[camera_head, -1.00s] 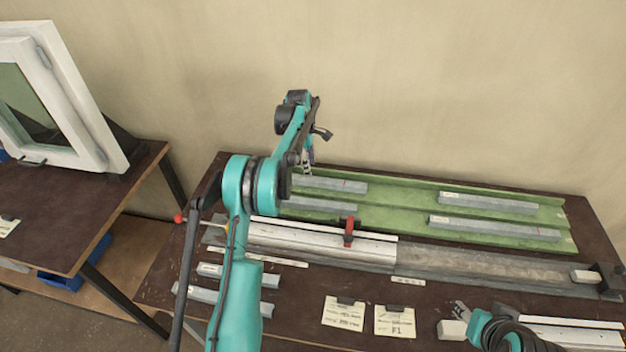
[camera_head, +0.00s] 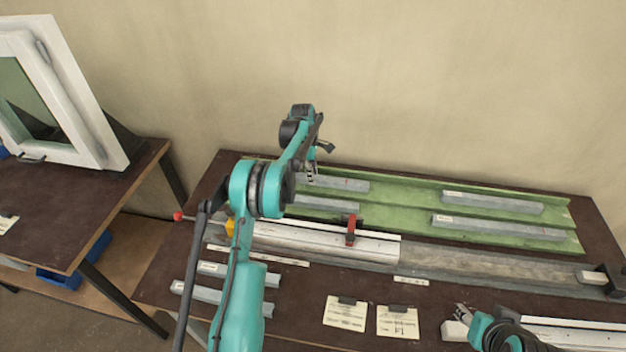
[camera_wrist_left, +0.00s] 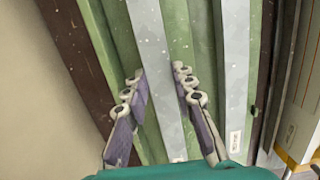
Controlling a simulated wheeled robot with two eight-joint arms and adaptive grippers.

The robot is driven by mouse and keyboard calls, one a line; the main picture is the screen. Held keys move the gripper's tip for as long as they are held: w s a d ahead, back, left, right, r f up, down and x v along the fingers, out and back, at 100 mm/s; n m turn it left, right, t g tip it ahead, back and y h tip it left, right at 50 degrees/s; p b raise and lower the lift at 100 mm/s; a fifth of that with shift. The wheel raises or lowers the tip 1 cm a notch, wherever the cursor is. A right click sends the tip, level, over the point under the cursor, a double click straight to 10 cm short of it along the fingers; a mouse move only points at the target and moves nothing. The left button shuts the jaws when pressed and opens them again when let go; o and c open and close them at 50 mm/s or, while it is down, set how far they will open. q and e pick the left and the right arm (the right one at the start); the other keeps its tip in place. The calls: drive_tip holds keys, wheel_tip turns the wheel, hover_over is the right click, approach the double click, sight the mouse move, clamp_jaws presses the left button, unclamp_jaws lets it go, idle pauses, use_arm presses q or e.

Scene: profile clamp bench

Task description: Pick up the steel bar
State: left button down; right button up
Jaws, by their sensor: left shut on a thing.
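The grey steel bar (camera_head: 345,184) lies at the back left of the green tray (camera_head: 400,184); its left end is hidden by my left arm. My left gripper (camera_head: 312,177) is at that end. A second bar (camera_wrist_left: 236,70) runs parallel, to the right of the fingers. My right gripper (camera_head: 462,316) is at the lower right of the head view, too small to tell its opening.
Other bars lie in the tray, including one at the back right (camera_head: 490,203). In front is a long clamp bed (camera_head: 470,265) with a red-and-black clamp (camera_head: 351,230). A window frame (camera_head: 75,90) stands on the left table.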

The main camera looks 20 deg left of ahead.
use_arm(q)
drive_tip(key=shift+r, duration=0.6)
wheel_tip(320, 180, up, 3)
drive_tip(key=shift+f+p, duration=0.15)
drive_tip(key=shift+p, duration=0.5)
drive_tip(key=w+d+r+p, duration=0.2)
drive_tip(key=d+r, duration=0.5)
drive_tip(key=d, duration=0.4)
drive_tip(key=shift+w+d, duration=0.2)
drive_tip(key=shift+w, duration=0.05)
